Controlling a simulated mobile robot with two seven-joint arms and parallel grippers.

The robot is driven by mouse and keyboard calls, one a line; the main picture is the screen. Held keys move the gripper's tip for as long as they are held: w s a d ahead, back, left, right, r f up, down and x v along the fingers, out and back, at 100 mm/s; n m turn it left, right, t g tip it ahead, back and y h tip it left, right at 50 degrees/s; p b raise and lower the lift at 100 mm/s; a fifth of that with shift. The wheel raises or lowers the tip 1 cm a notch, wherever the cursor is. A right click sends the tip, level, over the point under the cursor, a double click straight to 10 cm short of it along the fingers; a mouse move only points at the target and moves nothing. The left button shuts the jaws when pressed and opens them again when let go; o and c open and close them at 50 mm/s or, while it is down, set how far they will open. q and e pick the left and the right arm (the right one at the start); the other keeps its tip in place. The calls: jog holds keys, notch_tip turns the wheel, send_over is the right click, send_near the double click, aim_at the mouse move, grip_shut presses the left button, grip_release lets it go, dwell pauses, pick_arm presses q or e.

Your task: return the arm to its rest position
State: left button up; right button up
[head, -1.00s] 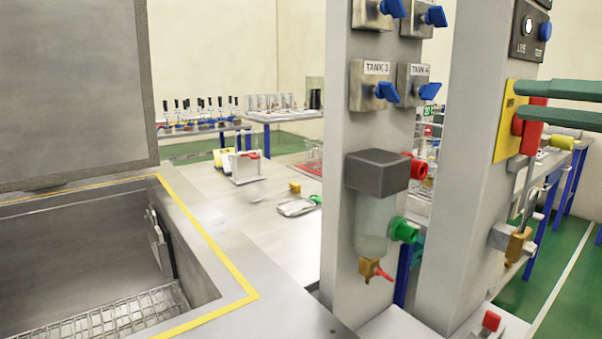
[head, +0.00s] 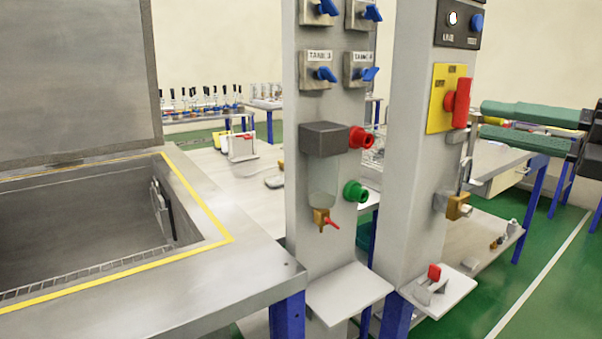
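My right gripper (head: 482,121) comes in from the right edge with two long green fingers. The fingers are spread apart with background showing between them, so it is open and empty. It is right of the red rotary handle (head: 458,103) on the yellow plate (head: 436,112), with a visible gap in the picture. The dark wrist part of my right arm shows at the far right. My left gripper is not in view.
A grey post (head: 410,190) carries the yellow plate, and a second post (head: 306,235) carries tank valves and red and green fittings. A steel basin (head: 240,270) with a raised lid (head: 75,85) stands left. Green floor (head: 545,265) is clear at right.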

jog(key=w+a+f+m+g+y, duration=0.1)
jog(key=w+a+f+m+y, duration=0.15)
jog(key=a+f+y, duration=0.45)
notch_tip(320, 180, down, 31)
jog(key=w+d+m+t+h, duration=0.2)
jog(key=m+t+h, duration=0.4)
jog(key=m+h, duration=1.3)
jog(key=s+a+f+m+g+y, duration=0.1)
jog(key=s+a+f+m+g, duration=0.15)
jog(key=s+f, duration=0.45)
jog(key=s+a+f+m+g, duration=0.2)
jog(key=s+f+m+g, duration=0.15)
jog(key=f, duration=0.45)
jog(key=s+a+f+m+g+y, duration=0.1)
jog(key=s+a+f+m+g, duration=0.1)
jog(key=s+f+m, duration=0.35)
pick_arm(q)
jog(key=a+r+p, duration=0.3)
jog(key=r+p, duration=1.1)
jog(key=p, duration=0.4)
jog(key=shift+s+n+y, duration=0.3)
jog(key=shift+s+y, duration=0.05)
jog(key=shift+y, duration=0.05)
pick_arm(e)
jog(key=s+d+r+n+g, duration=0.1)
jog(key=s+r, duration=0.3)
jog(key=r, duration=0.6)
jog(key=shift+s, duration=0.2)
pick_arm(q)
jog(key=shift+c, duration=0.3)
